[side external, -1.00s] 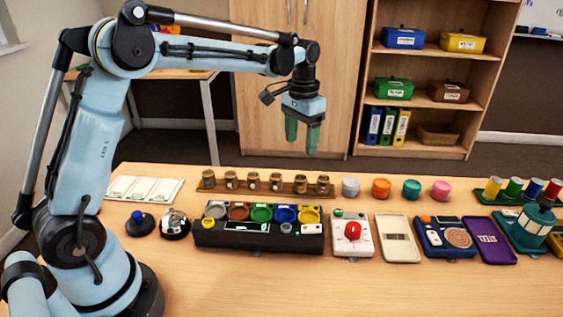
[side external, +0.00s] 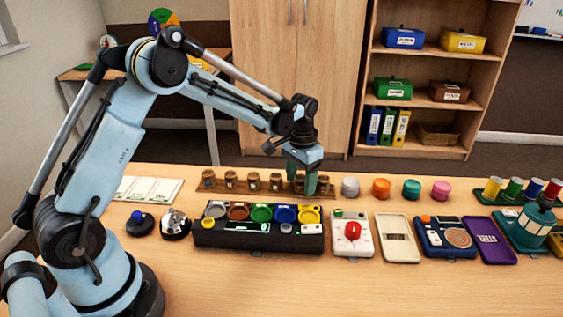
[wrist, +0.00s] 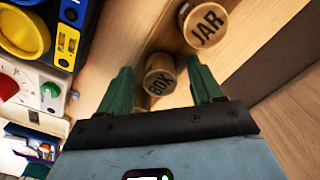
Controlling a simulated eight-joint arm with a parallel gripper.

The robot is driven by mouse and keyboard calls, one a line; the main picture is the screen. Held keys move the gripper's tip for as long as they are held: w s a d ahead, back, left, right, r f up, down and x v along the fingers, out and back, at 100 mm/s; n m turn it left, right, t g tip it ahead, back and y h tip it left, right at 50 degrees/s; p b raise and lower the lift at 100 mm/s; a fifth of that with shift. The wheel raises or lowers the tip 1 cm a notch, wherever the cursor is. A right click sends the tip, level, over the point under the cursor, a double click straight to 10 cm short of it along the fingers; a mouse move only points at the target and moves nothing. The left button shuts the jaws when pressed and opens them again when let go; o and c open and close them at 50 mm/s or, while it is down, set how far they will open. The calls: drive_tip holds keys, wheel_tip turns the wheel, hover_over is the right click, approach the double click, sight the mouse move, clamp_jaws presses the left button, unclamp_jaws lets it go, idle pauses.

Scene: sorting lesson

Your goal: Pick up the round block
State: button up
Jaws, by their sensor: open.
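Several round wooden blocks (side external: 254,180) stand in a row on a long wooden rack (side external: 243,190) behind the black tray. My gripper (side external: 302,188) is open and pointing down at the right end of this row, with its fingers partly hiding the blocks there. In the wrist view, the gripper (wrist: 157,68) has its green fingers spread on either side of a round block marked BOX (wrist: 160,80). The fingers look apart from it, though the exact height gap is unclear. A round block marked JAR (wrist: 205,24) sits beyond it.
Grey (side external: 350,187), orange (side external: 381,188), teal (side external: 412,189) and pink (side external: 441,190) round pieces stand right of the rack. In front are a black tray with coloured cups (side external: 258,238) and a panel with a red knob (side external: 352,232). The table front is clear.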

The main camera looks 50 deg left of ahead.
sight(301, 177)
drive_tip(key=shift+f, duration=0.2)
drive_tip(key=c, duration=1.1)
drive_tip(key=shift+r, duration=0.1)
drive_tip(key=shift+r, duration=0.5)
wheel_tip(301, 177, up, 3)
drive_tip(key=shift+f, duration=0.2)
drive_tip(key=s+d+r, duration=0.1)
drive_tip(key=d+r, duration=0.1)
drive_tip(key=d, duration=0.1)
drive_tip(key=s+d+r, duration=0.2)
drive_tip(key=d+r, duration=0.1)
drive_tip(key=d, duration=0.1)
drive_tip(key=s+d+r, duration=0.2)
drive_tip(key=d, duration=0.1)
drive_tip(key=shift+s+d+r, duration=0.1)
drive_tip(key=shift+d+r, duration=0.05)
drive_tip(key=shift+d, duration=0.1)
